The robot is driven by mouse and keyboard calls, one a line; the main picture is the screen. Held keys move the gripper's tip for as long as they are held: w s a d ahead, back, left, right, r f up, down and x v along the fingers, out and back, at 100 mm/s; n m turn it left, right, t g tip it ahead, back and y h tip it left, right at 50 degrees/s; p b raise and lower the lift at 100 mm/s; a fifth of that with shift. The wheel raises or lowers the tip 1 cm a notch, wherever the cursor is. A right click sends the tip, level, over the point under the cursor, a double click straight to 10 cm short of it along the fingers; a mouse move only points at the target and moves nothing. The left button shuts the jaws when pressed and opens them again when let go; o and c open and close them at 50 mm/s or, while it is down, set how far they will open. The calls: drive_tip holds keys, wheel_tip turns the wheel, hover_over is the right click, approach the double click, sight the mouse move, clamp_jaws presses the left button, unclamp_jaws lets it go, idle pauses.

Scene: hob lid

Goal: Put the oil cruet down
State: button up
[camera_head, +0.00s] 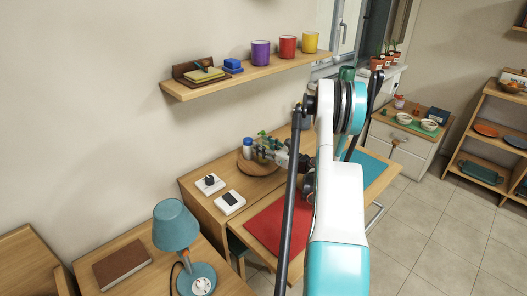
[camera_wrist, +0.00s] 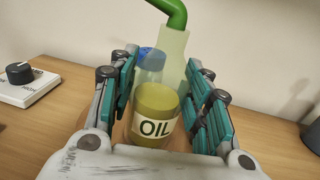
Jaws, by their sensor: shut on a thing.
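The oil cruet (camera_wrist: 155,112) is a clear bottle with yellow oil, an "OIL" label and a green bent spout. My gripper (camera_wrist: 164,80) is shut on it, with teal-padded fingers on both sides of its body. In the head view the cruet's green top (camera_head: 263,136) shows at the round wooden tray (camera_head: 254,169) on the wooden table, by the wall. The cruet's base is hidden, so I cannot tell whether it touches the tray.
A blue-capped bottle (camera_head: 248,146) stands on the tray close to the cruet. Two white switch boxes (camera_head: 210,184) (camera_head: 230,202) lie left of the tray. A red mat (camera_head: 268,222) covers the table's front. A wall shelf (camera_head: 245,76) with cups runs above.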

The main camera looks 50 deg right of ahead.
drive_tip(key=shift+f, duration=0.55)
drive_tip(key=shift+f, duration=0.1)
drive_tip(key=o, duration=1.3)
drive_tip(key=shift+s, duration=0.2)
drive_tip(key=s, duration=1.1)
drive_tip(key=shift+s+p, duration=0.3)
drive_tip(key=shift+p, duration=0.15)
drive_tip(key=shift+d, duration=0.1)
